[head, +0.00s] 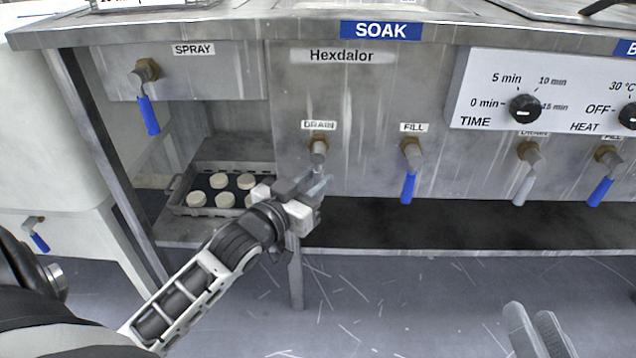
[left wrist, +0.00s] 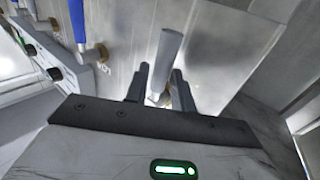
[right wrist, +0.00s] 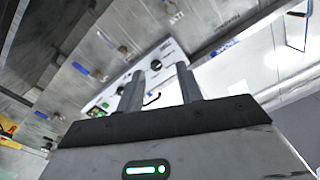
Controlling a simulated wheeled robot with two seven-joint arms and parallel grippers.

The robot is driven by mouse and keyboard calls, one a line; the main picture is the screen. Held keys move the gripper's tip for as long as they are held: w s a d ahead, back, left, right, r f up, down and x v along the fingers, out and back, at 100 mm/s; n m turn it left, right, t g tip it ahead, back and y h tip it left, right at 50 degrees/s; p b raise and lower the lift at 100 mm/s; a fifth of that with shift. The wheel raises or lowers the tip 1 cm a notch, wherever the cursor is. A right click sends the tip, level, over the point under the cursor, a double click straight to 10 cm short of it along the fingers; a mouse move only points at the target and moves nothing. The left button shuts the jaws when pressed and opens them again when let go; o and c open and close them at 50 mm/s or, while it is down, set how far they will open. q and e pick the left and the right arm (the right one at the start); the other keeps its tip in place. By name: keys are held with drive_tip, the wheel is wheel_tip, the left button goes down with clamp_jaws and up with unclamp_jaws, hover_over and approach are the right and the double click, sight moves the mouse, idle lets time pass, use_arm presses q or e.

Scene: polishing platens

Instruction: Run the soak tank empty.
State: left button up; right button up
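The soak tank (head: 420,85) has a steel front marked SOAK and Hexdalor. Its DRAIN valve (head: 318,150) has a grey lever; in the left wrist view the lever (left wrist: 168,50) points out between the fingers. Its FILL valve (head: 410,155) has a blue lever hanging straight down. My left gripper (head: 312,190) is at the drain lever, with the fingers apart on either side of it; the left wrist view (left wrist: 160,88) shows no clear grip on it. My right gripper (head: 536,330) is open and empty, low at the right, away from the valves.
A SPRAY valve (head: 148,105) with a blue lever is at the left. A tray (head: 180,207) of several pale discs sits on the shelf below. A TIME dial (head: 524,108) and two more valves, one grey-levered (head: 523,180), one blue-levered (head: 601,185), are to the right.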

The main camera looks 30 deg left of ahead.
use_arm(q)
drive_tip(key=shift+w, duration=0.7)
use_arm(e)
drive_tip(key=shift+w+d+r+n+t, duration=0.1)
drive_tip(key=shift+w+r+n+t, duration=0.2)
drive_tip(key=shift+r, duration=0.15)
